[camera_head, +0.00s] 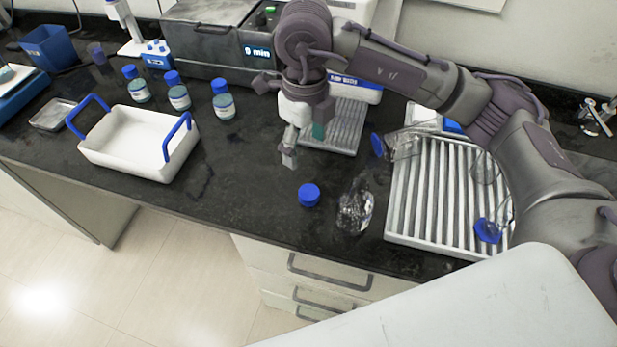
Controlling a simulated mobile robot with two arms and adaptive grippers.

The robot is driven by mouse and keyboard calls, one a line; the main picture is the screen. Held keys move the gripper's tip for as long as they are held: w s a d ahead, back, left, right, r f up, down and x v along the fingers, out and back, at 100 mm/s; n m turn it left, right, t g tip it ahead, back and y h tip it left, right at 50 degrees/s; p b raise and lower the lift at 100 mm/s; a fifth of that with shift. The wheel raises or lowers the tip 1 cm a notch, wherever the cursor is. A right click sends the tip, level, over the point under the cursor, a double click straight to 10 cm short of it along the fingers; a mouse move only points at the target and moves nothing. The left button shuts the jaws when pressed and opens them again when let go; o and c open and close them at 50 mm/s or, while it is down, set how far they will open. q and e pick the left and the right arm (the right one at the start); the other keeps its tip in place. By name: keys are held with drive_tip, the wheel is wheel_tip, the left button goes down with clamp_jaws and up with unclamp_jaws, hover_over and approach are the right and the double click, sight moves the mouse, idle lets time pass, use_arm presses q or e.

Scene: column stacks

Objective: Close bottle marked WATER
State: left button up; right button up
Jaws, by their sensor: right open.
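A clear glass bottle (355,210) stands near the front edge of the bench, and no cap shows on it. I cannot read any marking on it. A loose blue cap (309,195) lies on the bench just left of it, apart from it. My right gripper (304,142) points down, open and empty, above the bench behind the cap and the clear bottle, touching neither. Several small bottles with blue caps, one of them here (223,100), stand at the back left; their labels are too small to read. My left gripper is not in view.
A white tray with blue handles (122,170) is at the left. A ribbed rack (415,220) at the right holds clear vessels with blue caps (487,231). The dark bench between tray and cap is clear.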

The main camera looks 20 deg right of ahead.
drive_tip(key=p, duration=0.2)
hover_over(307, 191)
wheel_tip(307, 191, down, 8)
drive_tip(key=shift+w+r, duration=0.15)
drive_tip(key=shift+f, duration=0.35)
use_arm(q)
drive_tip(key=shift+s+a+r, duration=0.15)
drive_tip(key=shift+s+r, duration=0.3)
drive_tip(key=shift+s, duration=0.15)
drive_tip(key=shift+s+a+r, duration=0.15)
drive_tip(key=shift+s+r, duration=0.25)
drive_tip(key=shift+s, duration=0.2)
use_arm(e)
drive_tip(key=shift+f, duration=0.25)
wheel_tip(307, 191, down, 4)
drive_tip(key=shift+r+p, duration=0.15)
drive_tip(key=shift+p, duration=0.95)
drive_tip(key=shift+f, duration=0.5)
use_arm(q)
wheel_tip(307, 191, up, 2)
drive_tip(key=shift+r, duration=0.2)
